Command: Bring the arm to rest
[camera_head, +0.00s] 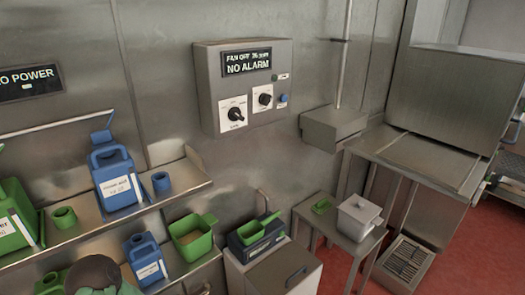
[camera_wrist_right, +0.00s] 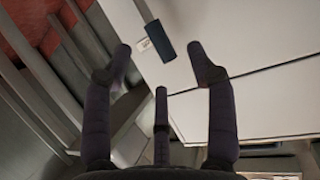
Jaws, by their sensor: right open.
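My right gripper (camera_wrist_right: 162,72) shows in the right wrist view with its three dark fingers spread apart. Nothing is between them. Beyond the fingers is a pale cabinet front (camera_wrist_right: 245,50) with a dark blue handle (camera_wrist_right: 159,41); the gap between them is hard to judge. No gripper can be made out in the head view. My left gripper is not in view.
In the head view, shelves at left hold blue jugs (camera_head: 117,180) and green containers (camera_head: 192,238). A control box (camera_head: 243,85) is on the wall. A lidded pot (camera_head: 358,218) stands on a small steel table. The red floor (camera_head: 480,240) is open at right.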

